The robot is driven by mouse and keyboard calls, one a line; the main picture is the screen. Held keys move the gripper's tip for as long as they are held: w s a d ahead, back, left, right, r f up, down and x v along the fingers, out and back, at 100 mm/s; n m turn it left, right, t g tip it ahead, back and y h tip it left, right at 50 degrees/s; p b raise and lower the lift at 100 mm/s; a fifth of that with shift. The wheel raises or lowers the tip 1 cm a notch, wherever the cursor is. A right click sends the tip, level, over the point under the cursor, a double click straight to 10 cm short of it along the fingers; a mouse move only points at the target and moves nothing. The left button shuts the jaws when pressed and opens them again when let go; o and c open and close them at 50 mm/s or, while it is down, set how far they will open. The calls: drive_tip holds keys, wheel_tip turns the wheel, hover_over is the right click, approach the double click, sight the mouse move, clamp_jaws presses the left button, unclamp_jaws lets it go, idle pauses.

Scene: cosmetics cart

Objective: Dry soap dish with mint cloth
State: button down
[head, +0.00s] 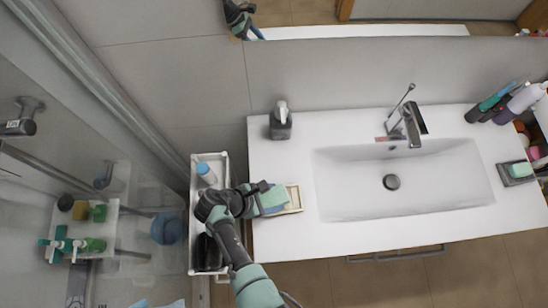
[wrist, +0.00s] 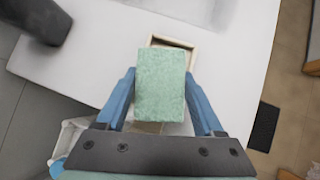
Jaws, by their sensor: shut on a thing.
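The mint cloth (head: 272,198) is a folded, thick rectangular pad. My gripper (head: 262,193) is shut on it, with one blue finger on each side in the wrist view (wrist: 160,74). The cloth (wrist: 165,98) is over a shallow beige rectangular dish (head: 294,200) on the left part of the white counter. I cannot tell whether the cloth touches the dish.
A white basin with a faucet (head: 409,128) is right of the dish. A dark soap dispenser (head: 281,124) stands behind. A grey dish (head: 510,178) with a mint-coloured block and several bottles are at the right. A white cart (head: 195,225) with bottles stands left of the counter.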

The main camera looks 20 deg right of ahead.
wheel_tip(320, 180, up, 3)
drive_tip(key=shift+p, duration=0.6)
drive_tip(key=shift+r, duration=0.95)
